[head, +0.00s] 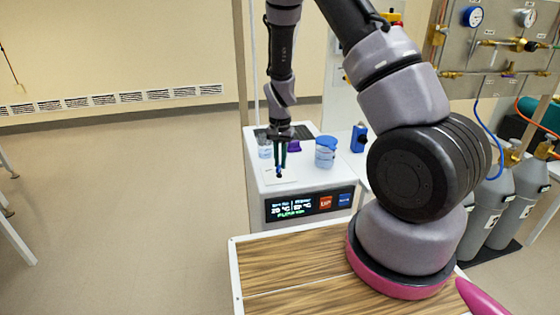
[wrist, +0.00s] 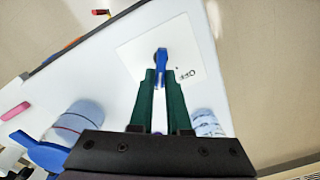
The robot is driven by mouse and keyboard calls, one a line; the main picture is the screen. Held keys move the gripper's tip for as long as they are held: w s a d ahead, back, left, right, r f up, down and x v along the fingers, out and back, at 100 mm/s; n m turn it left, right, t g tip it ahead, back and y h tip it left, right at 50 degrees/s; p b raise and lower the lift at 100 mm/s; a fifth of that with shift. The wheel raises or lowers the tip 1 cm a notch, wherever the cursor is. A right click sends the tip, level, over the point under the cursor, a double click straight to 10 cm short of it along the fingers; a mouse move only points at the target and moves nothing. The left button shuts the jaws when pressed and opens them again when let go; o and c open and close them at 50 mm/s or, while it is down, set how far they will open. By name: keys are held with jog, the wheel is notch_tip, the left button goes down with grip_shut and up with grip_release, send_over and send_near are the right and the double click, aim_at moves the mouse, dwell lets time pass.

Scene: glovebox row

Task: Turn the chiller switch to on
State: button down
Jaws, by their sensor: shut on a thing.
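The chiller (head: 257,183) is a white box with a dark front display, standing beyond the wooden-topped surface in the head view. On its top is a white label plate (wrist: 135,52) carrying a blue switch handle (wrist: 161,55). Small dark lettering to the right of the handle looks like "OFF" or similar, seen upside down; I cannot read it surely. My gripper (wrist: 160,80) has dark green fingers, pointing down at the chiller top, and is shut on the blue handle. It also shows in the head view (head: 280,168), where the fingers hide most of the handle.
A blue-lidded jar (head: 326,154) stands right of my gripper, with a clear container (head: 265,151) on the left. A blue object (head: 358,138) is further right. Gas cylinders (head: 487,205) and a gauge panel (head: 490,45) are at the right.

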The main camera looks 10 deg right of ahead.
aim_at(280, 164)
jog(key=c, duration=0.9)
grip_release()
notch_tip(280, 164, up, 11)
jog(key=shift+f, duration=0.1)
